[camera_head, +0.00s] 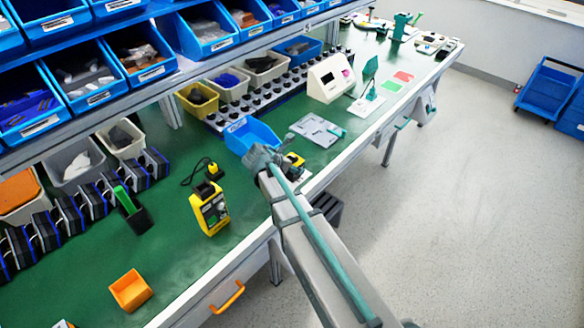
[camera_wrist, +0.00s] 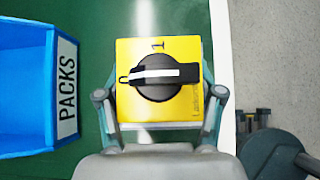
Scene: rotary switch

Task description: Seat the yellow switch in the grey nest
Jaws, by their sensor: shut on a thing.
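The yellow switch (camera_wrist: 182,122) is a square yellow block with a black rotary knob (camera_wrist: 158,77) on top. The knob's white stripe lies crosswise, and a "1" is printed above it. My gripper (camera_wrist: 158,98) is shut on the switch, with one finger at its left and one at its right side. In the head view, the switch (camera_head: 294,161) shows partly behind my gripper, near the bench's front edge. A flat grey plate (camera_head: 316,129), seemingly the nest, lies on the bench just beyond it. The plate is outside the wrist view. The switch's underside is hidden.
A blue bin labelled PACKS (camera_wrist: 28,90) stands left of my gripper; the head view shows it too (camera_head: 251,134). A yellow tester (camera_head: 209,208) and an orange box (camera_head: 130,290) stand nearer. A white console (camera_head: 331,79) stands farther along the green bench.

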